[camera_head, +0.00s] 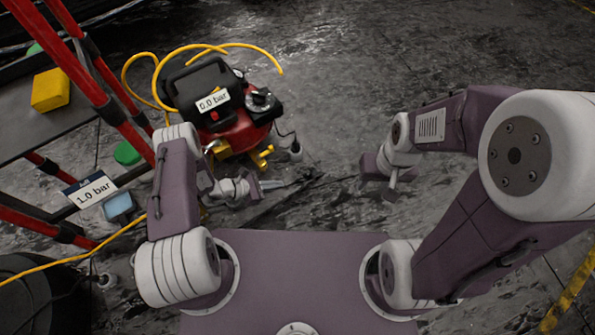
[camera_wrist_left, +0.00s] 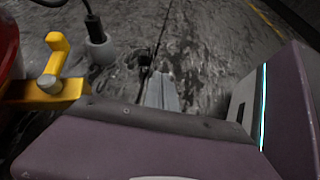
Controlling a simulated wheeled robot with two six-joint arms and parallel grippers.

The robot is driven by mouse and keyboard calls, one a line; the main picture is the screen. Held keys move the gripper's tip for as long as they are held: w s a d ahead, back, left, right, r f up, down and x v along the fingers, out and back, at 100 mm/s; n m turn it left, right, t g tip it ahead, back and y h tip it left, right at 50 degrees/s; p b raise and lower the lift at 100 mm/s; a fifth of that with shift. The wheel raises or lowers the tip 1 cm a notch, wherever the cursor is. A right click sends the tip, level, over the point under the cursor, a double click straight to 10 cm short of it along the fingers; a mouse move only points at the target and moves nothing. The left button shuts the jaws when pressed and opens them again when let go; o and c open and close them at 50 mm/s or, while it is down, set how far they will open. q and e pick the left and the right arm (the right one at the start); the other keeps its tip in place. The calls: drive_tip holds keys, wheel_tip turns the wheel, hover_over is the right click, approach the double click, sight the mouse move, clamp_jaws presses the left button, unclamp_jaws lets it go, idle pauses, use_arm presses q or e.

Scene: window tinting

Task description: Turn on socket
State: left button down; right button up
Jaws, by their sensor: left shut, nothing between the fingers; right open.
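A grey cylindrical socket-like piece (camera_head: 290,153) stands on the floor right of the red compressor, with a black cable at its top. It also shows in the left wrist view (camera_wrist_left: 101,49). I cannot tell whether it is switched on. A small dark piece (camera_wrist_left: 143,57) with a thin cable lies on the floor beyond my left fingertips, too dark to identify. My left gripper (camera_head: 283,184) is shut and empty, pointing right; its fingers (camera_wrist_left: 161,92) show in the left wrist view.
The red compressor (camera_head: 238,133) reads 0.0 bar, with a yellow hose (camera_head: 150,66) behind it. Its yellow valve (camera_wrist_left: 55,60) is close left of my left gripper. A red-framed rack (camera_head: 85,75) stands at left, near a 1.0 bar label (camera_head: 90,189). Floor between the grippers is mostly clear.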

sight(306, 175)
use_arm(q)
drive_tip(key=a+f+n+t, duration=0.1)
drive_tip(key=f+n+t+y+p, duration=0.1)
drive_tip(key=n, duration=0.1)
drive_tip(key=shift+s+a+f, duration=0.15)
drive_tip(key=shift+a+f, duration=0.1)
drive_tip(key=shift+a, duration=0.15)
drive_tip(key=shift+f, duration=0.1)
use_arm(e)
drive_tip(key=shift+r, duration=0.95)
use_arm(q)
drive_tip(key=shift+d+f+b, duration=0.25)
drive_tip(key=shift+f+b, duration=0.05)
drive_tip(key=shift+b, duration=0.05)
drive_tip(key=b+x, duration=0.5)
drive_tip(key=x, duration=0.4)
drive_tip(key=shift+a, duration=0.2)
drive_tip(key=w+d+b, duration=0.2)
drive_tip(key=d, duration=0.1)
drive_tip(key=shift+w, duration=0.25)
drive_tip(key=shift+w+d+r+b, duration=0.1)
drive_tip(key=shift+w+d+b, duration=0.15)
drive_tip(key=shift+d+b, duration=0.15)
use_arm(e)
wheel_tip(306, 175, down, 8)
drive_tip(key=shift+f, duration=0.1)
